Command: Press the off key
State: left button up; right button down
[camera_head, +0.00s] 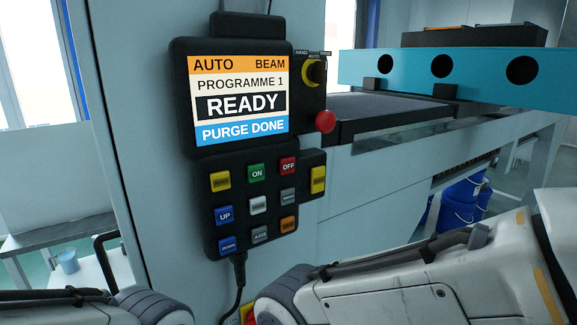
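The off key (288,167) is a red key marked OFF in the top row of a black keypad (240,238) on a panel post. To its left are a green ON key (256,173) and a yellow key (220,181). The screen (238,100) above reads AUTO, BEAM, PROGRAMME 1, READY and PURGE DONE. Parts of my two arms show along the bottom edge, below the keypad. Neither gripper is in view. Nothing covers the off key.
A red knob (325,122) and a yellow selector (313,72) sit right of the screen. A yellow key (318,179) sits on a side block. A cable (239,272) hangs below the keypad. A machine bed with a blue beam (470,68) stands at right.

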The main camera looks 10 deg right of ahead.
aim_at(287, 165)
jog(key=z, duration=0.9)
jog(key=k, duration=0.55)
jog(key=u, duration=0.35)
